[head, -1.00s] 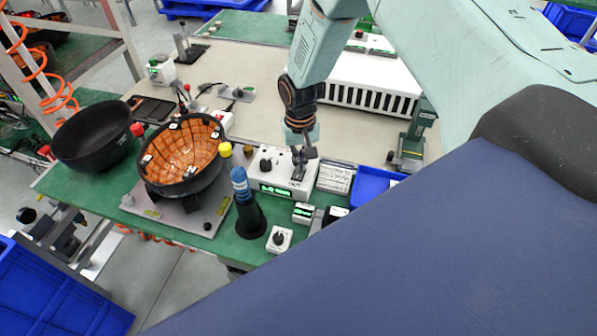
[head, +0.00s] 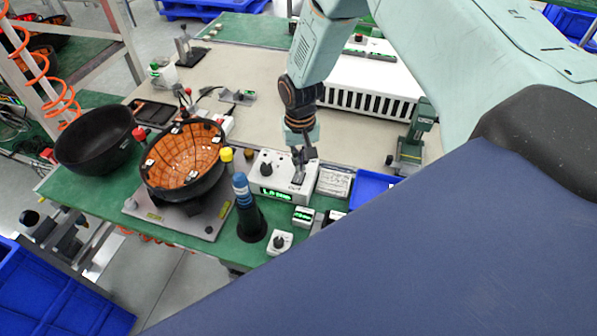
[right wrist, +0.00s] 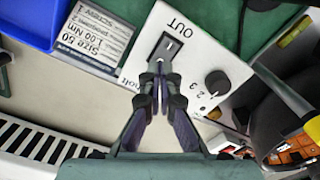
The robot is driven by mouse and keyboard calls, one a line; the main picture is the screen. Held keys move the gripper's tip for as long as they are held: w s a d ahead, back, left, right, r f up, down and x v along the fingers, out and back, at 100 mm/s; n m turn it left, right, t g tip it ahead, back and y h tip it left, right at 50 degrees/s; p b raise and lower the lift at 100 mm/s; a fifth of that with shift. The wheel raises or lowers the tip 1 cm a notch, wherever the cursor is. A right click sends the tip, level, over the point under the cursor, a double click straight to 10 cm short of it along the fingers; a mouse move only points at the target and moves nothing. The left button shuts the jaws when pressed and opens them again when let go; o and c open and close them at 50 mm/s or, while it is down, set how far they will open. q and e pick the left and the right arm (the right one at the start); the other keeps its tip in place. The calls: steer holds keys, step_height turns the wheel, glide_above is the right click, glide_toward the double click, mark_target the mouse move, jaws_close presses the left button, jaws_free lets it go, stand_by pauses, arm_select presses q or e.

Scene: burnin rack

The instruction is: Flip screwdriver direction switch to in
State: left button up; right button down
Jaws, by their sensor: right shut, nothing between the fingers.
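The white screwdriver control box (head: 268,184) stands on the green strip of the bench, with a lit green display and a dark knob (right wrist: 217,83). In the right wrist view its direction switch (right wrist: 170,46) sits in a dark slot beside the printed word OUT. The slot's other end is hidden behind my fingers, and I cannot tell for sure which way the switch lies. My right gripper (right wrist: 160,82) is shut and empty, its tips at the slot; I cannot tell if they touch the switch. In the head view my right gripper (head: 301,160) is over the box's right part. My left gripper is not in view.
Left of the box are a black holder with a blue-topped tool (head: 250,218), an orange-lined bowl (head: 187,158) on a fixture and a black bowl (head: 92,146). A label card (head: 334,182) and blue bin (head: 372,188) lie right. A white slotted unit (head: 365,78) stands behind.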

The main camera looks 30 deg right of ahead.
mark_target(300, 173)
step_height(300, 173, up, 2)
steer(key=shift+s+r+p, duration=0.15)
steer(key=shift+r+p, duration=0.05)
steer(key=shift+p, duration=0.6)
steer(key=shift+r+p, duration=1.15)
steer(key=shift+r, duration=0.15)
steer(key=shift+f, duration=0.15)
